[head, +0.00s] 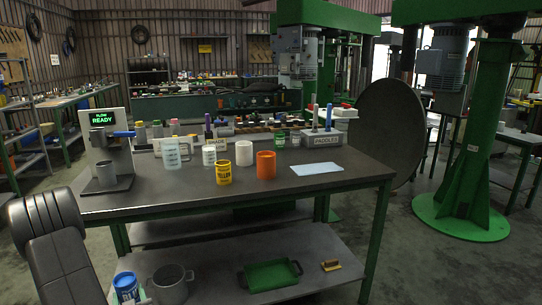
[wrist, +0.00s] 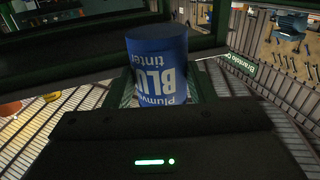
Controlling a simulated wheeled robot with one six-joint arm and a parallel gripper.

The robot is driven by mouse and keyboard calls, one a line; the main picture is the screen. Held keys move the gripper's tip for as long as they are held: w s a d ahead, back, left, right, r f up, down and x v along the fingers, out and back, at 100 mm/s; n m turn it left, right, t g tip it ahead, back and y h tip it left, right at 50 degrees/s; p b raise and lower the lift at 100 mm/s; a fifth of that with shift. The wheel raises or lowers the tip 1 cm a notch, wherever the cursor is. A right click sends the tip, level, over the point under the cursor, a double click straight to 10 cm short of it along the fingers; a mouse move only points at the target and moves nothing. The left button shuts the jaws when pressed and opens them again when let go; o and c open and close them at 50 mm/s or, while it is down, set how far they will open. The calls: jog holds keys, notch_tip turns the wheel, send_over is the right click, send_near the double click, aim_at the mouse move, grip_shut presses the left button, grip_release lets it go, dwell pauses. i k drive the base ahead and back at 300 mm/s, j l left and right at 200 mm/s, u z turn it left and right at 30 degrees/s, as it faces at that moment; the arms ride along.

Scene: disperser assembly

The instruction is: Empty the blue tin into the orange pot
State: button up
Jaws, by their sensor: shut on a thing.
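The blue tin (wrist: 157,68) stands in the wrist view between the fingers of my gripper (wrist: 163,90), which is shut on it. White lettering shows on its side. In the head view the blue tin (head: 126,288) is at the lower left, below the tabletop level, with its blue top facing up; my gripper can hardly be made out there. The orange pot (head: 266,165) stands upright on the workbench, well apart from the tin. The inside of the pot is hidden.
On the workbench (head: 225,198), a yellow tin (head: 223,174) and a white pot (head: 244,153) stand close to the orange pot. A pale blue sheet (head: 317,169) lies to its right.

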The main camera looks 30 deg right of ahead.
aim_at(265, 159)
jog(key=l, duration=2.2)
